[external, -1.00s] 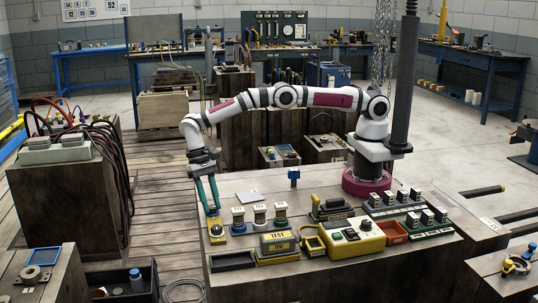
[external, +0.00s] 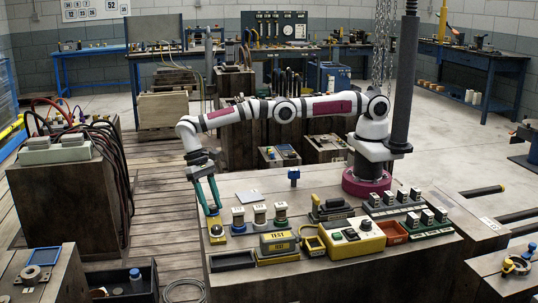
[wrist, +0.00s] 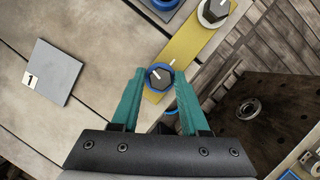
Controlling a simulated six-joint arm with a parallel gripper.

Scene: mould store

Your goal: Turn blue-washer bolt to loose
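The blue-washer bolt (wrist: 159,78) is a dark hex head with a white line, ringed by a blue washer, at one end of a yellow strip (wrist: 191,47).
A second hex bolt (wrist: 215,10) is on the same strip. A grey plate marked 1 (wrist: 54,72) lies nearby. Several labelled pieces stand to the right, including a green-based one (external: 281,220) and a yellow TEST box (external: 277,240). A black tray (external: 232,261) is at the front.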

